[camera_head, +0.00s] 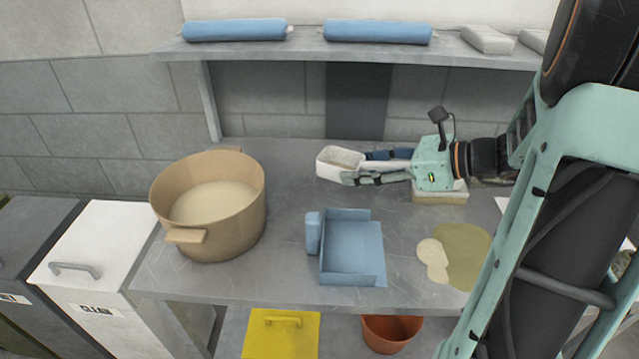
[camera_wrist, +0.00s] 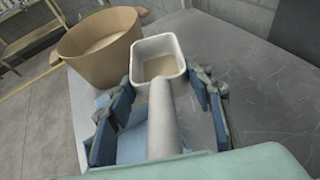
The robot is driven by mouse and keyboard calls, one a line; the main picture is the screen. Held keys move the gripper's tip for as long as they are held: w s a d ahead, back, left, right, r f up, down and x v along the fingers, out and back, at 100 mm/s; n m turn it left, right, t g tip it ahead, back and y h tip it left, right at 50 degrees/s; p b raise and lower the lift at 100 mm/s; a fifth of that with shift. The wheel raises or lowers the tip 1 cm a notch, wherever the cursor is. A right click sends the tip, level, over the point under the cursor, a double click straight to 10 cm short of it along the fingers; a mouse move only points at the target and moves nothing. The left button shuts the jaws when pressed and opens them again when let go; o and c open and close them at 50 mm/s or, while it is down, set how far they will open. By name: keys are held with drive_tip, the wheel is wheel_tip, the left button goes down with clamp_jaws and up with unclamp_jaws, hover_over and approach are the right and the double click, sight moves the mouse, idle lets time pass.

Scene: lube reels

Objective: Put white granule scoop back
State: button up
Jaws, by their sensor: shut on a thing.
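The white granule scoop (camera_head: 340,162) is a square white cup with a handle, held above the table toward its back. My gripper (camera_head: 376,167) is shut on the scoop's handle, with the cup pointing left. In the wrist view the scoop (camera_wrist: 160,60) opens upward, its handle running back between my fingers (camera_wrist: 165,105). Some beige material shows inside the cup. A tan pot (camera_head: 212,205) holding pale beige granules stands on the table to the left of the scoop; it also shows in the wrist view (camera_wrist: 98,42).
A blue open tray (camera_head: 352,250) lies on the table in front of the scoop. Olive and cream flat patches (camera_head: 462,255) lie at the right. A shelf (camera_head: 350,50) with blue rolls overhangs the back. A white bin (camera_head: 100,240) stands left of the table.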

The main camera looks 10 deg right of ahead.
drive_tip(key=w+a+f, duration=0.2)
drive_tip(key=w+f, duration=0.1)
drive_tip(key=w, duration=0.4)
hover_over(334, 189)
drive_tip(key=f, duration=0.3)
drive_tip(key=f+b, duration=0.1)
drive_tip(key=f, duration=0.1)
drive_tip(key=shift+s+f, duration=0.1)
drive_tip(key=shift+s, duration=0.3)
drive_tip(key=shift+w+f, duration=0.3)
drive_tip(key=shift+f, duration=0.15)
drive_tip(key=shift+w+f, duration=0.1)
drive_tip(key=shift+f, duration=1.45)
drive_tip(key=shift+f+b, duration=0.2)
drive_tip(key=shift+b, duration=0.1)
drive_tip(key=o, duration=1.2)
drive_tip(key=shift+c, duration=0.2)
drive_tip(key=shift+r, duration=0.1)
